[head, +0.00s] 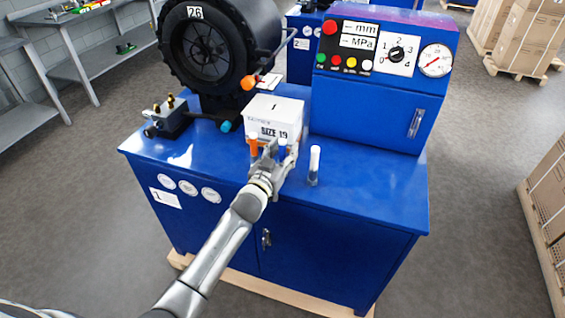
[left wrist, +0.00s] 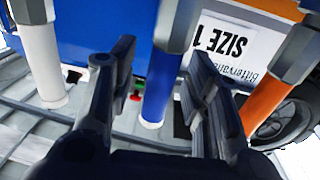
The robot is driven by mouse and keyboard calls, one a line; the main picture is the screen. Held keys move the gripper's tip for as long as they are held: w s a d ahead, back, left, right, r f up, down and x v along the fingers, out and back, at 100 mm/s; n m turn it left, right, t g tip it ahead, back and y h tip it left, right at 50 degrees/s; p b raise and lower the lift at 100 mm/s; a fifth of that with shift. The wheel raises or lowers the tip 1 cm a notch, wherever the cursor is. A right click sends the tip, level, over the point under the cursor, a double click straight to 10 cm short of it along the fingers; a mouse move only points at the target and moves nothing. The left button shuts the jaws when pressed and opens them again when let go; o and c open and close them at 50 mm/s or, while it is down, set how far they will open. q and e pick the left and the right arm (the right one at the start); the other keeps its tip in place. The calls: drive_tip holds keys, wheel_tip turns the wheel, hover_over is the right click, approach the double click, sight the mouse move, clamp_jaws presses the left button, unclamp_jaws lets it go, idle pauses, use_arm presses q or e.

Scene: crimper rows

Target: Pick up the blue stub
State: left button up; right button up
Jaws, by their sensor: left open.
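The blue stub (left wrist: 160,85) stands between the two fingers of my left gripper (left wrist: 162,68) in the left wrist view, with a gap on each side. The gripper is open. A metal hex fitting caps one end of the stub. In the head view my left gripper (head: 274,158) is over the front of the blue bench, just before the white box, and hides most of the blue stub. An orange stub (left wrist: 264,104) is on the right in the wrist view and a white stub (left wrist: 40,62) on the left. My right gripper is not in view.
The white SIZE 19 box (head: 273,118) stands right behind the stubs. The white stub (head: 314,163) stands to the right on the bench top (head: 375,190), with clear surface beyond it. A control panel (head: 385,50) and a black crimper head (head: 212,50) rise behind.

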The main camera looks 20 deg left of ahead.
use_arm(q)
clamp_jaws()
drive_tip(key=shift+r, duration=0.1)
idle(0.3)
